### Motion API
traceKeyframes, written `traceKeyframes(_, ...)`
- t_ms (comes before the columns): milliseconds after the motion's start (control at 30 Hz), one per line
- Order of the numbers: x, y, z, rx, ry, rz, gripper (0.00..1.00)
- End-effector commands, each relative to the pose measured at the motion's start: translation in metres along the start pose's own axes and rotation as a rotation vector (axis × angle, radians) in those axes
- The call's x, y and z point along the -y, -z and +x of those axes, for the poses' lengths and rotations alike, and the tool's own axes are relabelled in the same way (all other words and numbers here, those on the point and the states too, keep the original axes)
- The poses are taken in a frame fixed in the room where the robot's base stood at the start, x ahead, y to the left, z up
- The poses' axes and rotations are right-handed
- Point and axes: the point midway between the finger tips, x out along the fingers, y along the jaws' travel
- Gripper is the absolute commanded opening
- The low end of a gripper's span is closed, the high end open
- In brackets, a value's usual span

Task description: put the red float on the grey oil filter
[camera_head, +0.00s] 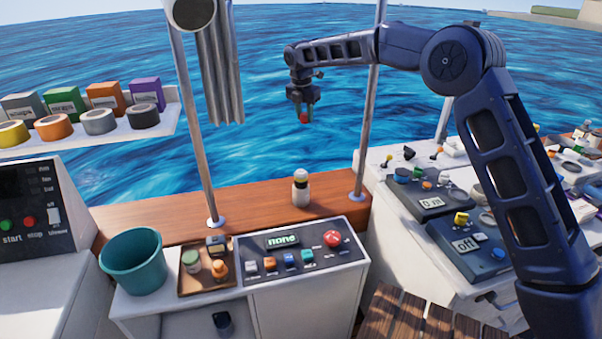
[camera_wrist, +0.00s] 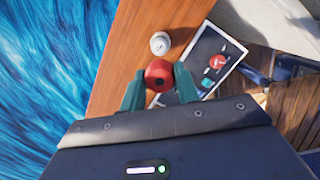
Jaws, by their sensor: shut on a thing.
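My gripper (camera_head: 303,104) is shut on the red float (camera_head: 303,118) and holds it high in the air, with the sea behind it in the head view. In the wrist view the red float (camera_wrist: 158,73) sits between the two green fingertips of my gripper (camera_wrist: 160,86). A pale grey-white cylinder with a dark and yellow band (camera_head: 301,190) stands upright on the wooden ledge; it may be the grey oil filter. It also shows in the wrist view (camera_wrist: 159,43), beyond the float and apart from it.
A control box (camera_head: 305,250) with several buttons stands in front of the ledge (camera_head: 255,205). Left of it are a tray (camera_head: 205,290) with small items and a teal bucket (camera_head: 133,262). Metal posts (camera_head: 368,100) rise from the ledge on both sides. Crowded consoles (camera_head: 430,190) stand at right.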

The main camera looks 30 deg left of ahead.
Motion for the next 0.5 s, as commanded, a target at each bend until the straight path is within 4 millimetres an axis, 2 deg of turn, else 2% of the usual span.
traceKeyframes(100, -0.01, 0.007, 0.009, 0.0, -0.006, -0.04, 0.1)
traceKeyframes(267, -0.012, 0.012, 0.029, -0.001, -0.006, -0.054, 0.1)
traceKeyframes(500, -0.012, 0.02, 0.08, -0.002, -0.005, -0.052, 0.1)
